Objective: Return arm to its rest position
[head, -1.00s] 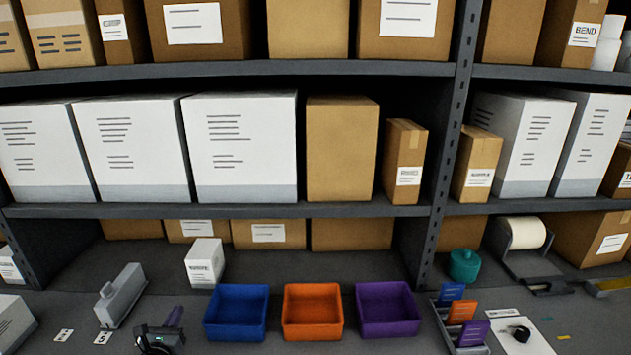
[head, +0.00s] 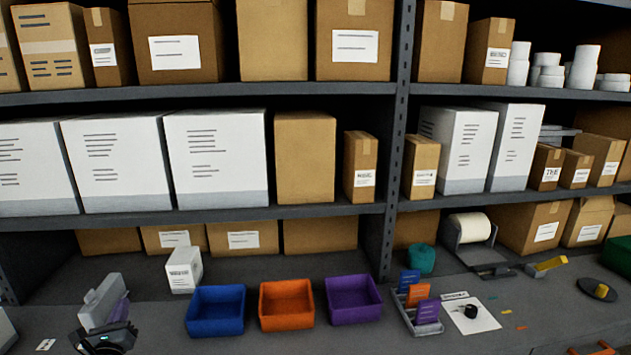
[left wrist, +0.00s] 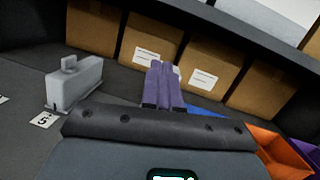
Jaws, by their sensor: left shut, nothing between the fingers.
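My left gripper (head: 120,305) is low at the left of the head view, with its purple fingers beside the grey block-shaped device and its dark wrist at the bottom edge. In the left wrist view its two fingers (left wrist: 162,84) lie together, shut and empty. The grey device (head: 98,300) stands on the bench; it also shows left of the fingers in the left wrist view (left wrist: 75,84). My right gripper is in neither view.
Blue (head: 215,325), orange (head: 287,318) and purple (head: 353,313) bins stand in a row right of my gripper. A small white box (head: 184,272) stands behind it. A card holder (head: 418,318) sits further right. Loaded shelves (head: 200,213) rise behind the bench.

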